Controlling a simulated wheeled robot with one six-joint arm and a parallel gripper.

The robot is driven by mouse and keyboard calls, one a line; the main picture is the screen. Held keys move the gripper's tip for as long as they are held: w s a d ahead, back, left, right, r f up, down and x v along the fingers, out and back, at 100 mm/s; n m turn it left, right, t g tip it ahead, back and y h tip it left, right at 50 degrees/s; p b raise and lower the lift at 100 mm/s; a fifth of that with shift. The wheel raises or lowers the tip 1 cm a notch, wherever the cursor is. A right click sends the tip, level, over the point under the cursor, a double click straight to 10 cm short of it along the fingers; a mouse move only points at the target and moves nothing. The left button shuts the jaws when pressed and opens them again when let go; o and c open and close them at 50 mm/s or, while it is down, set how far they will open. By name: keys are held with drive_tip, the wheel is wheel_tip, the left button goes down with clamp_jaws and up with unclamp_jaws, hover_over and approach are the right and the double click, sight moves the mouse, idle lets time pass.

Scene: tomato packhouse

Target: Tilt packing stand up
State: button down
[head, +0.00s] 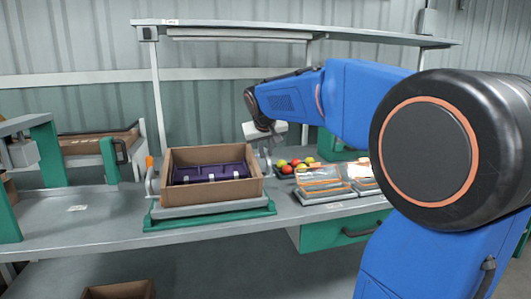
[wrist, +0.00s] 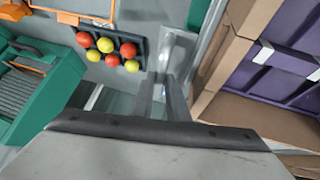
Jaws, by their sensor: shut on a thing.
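The packing stand (head: 215,209) sits on the bench, a grey platform over a green base (head: 218,221). Its platform looks close to flat. An open cardboard box (head: 215,193) rests on it, with a purple insert (head: 215,172) inside; both also show at the right of the wrist view. My gripper (head: 267,150) is at the stand's right side, beside the box. The exact grip is partly hidden.
A dark tray of red and yellow tomatoes (wrist: 106,51) lies right of the stand. Grey scales or trays (head: 325,190) with orange trim are farther right. A shelf (head: 300,30) spans above the bench. The bench (head: 85,230) is clear at front left.

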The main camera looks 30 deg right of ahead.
drive_tip(key=shift+r, duration=0.15)
drive_tip(key=c, duration=1.7)
unclamp_jaws()
drive_tip(key=shift+s, duration=0.1)
drive_tip(key=shift+c, duration=0.2)
drive_tip(key=v, duration=1.7)
drive_tip(key=shift+r, duration=0.2)
drive_tip(key=shift+s+a+f, duration=0.1)
drive_tip(key=shift+s+a, duration=0.05)
